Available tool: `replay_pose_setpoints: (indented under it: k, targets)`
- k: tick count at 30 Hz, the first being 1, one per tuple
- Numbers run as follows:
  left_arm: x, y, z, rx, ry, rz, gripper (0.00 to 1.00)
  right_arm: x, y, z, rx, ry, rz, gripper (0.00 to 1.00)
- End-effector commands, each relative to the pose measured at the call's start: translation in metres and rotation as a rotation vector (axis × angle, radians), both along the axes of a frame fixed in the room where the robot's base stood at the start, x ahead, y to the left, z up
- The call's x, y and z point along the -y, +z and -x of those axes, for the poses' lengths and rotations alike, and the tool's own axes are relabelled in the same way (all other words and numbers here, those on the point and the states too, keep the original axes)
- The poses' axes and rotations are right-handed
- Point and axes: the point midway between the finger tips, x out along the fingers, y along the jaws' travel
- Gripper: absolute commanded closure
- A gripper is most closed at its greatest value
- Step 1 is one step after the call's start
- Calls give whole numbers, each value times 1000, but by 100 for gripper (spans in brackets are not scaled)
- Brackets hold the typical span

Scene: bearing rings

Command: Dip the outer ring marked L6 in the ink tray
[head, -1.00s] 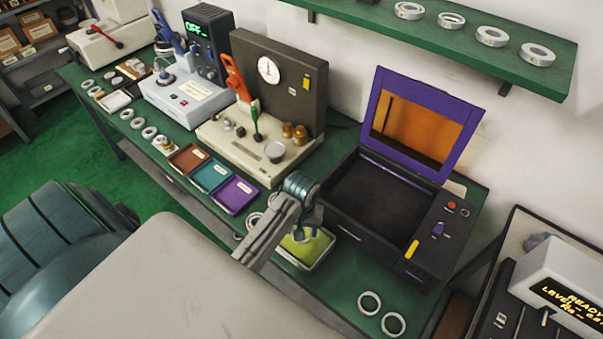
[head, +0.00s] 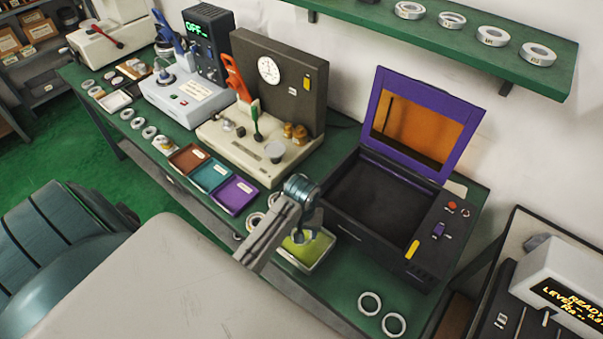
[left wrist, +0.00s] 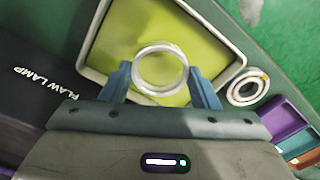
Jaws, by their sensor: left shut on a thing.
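My left gripper (head: 304,224) reaches over the ink tray (head: 315,262), a pale-rimmed tray with yellow-green ink, in front of the black box. In the left wrist view the gripper (left wrist: 159,71) is shut on a pale metal ring (left wrist: 160,45), with one blue finger on each side. The ring lies flat to that camera, with the yellow-green of the tray (left wrist: 90,50) showing through its hole. I cannot tell whether it touches the ink. No L6 mark is readable on it. My right gripper is not in view.
The black box with an open purple lid (head: 376,110) stands right behind the tray. Two loose rings (head: 394,337) lie at the bench front. Brown, teal and purple trays (head: 233,207) sit to the left. Another ring (left wrist: 249,100) lies close beside the ink tray.

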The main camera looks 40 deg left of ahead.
Motion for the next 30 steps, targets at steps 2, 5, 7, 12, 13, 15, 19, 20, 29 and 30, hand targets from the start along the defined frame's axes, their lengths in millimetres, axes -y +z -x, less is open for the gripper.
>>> replay_pose_setpoints:
  k: [2,5,7,12,13,15,19,20,29,30]
  targets:
    - [0,-2,0,-1,0,0,70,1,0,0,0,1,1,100]
    - [0,-5,0,-1,0,0,70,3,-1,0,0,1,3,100]
    - [0,-7,0,-1,0,0,70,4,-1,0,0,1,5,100]
    - [0,-11,0,0,0,0,70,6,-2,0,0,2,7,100]
    - [0,-12,0,0,0,0,70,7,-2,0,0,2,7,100]
    - [0,-13,0,0,0,0,70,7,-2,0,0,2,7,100]
    - [0,-17,0,-1,0,0,70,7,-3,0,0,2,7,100]
    - [0,-17,0,-1,0,0,70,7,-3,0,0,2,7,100]
    - [0,-25,0,-1,0,0,70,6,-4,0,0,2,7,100]
    - [0,-26,0,0,0,0,70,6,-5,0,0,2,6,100]
